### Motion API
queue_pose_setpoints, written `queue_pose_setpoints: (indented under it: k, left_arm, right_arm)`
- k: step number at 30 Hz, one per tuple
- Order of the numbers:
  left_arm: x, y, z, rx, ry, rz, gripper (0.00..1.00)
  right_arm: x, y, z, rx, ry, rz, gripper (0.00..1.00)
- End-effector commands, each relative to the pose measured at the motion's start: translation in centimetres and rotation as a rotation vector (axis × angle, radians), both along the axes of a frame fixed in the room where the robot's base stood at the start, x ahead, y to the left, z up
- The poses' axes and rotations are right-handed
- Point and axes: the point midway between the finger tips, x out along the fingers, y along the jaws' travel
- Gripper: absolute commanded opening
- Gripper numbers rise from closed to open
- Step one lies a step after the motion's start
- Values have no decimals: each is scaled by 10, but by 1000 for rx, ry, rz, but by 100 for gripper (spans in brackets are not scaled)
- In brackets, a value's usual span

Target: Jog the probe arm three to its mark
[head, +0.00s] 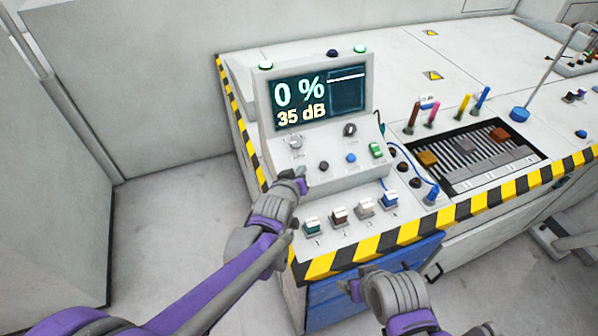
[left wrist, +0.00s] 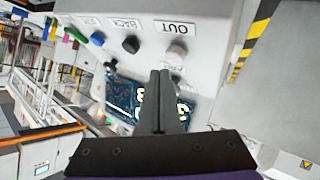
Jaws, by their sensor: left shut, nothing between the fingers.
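The sloped console (head: 320,185) carries a screen (head: 318,98) reading "0 %" and "35 dB". Several capped switches stand in a row on its front ledge: teal (head: 312,226), brown (head: 338,216), pale (head: 364,207) and blue (head: 390,200). Their labels are too small to read. My left gripper (head: 296,178) is shut and empty over the console's lower left. In the left wrist view its fingers (left wrist: 161,85) point towards a grey button (left wrist: 177,50) marked OUT; contact cannot be told. A black button (left wrist: 130,44) is marked BACK. My right gripper (head: 357,288) is low in front, its fingers unclear.
A recessed grille (head: 470,150) lies right of the console, with several coloured upright handles (head: 435,113) behind it. A blue cable (head: 410,178) runs beside the console. Striped edging (head: 400,238) borders the bench. The floor on the left (head: 170,210) is clear.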

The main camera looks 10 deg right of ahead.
Motion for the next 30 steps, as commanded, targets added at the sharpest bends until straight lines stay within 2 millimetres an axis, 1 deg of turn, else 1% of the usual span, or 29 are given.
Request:
queue_pose_setpoints:
  k: [12,21,30]
  left_arm:
    - [0,0,0,0,0,0,0]
    - [3,1,-8,-1,0,0,0]
    - [4,1,-8,0,0,0,0]
  right_arm:
    - [0,0,0,0,0,0,76]
    - [-1,0,-8,0,3,0,76]
    - [-1,0,-7,0,2,0,76]
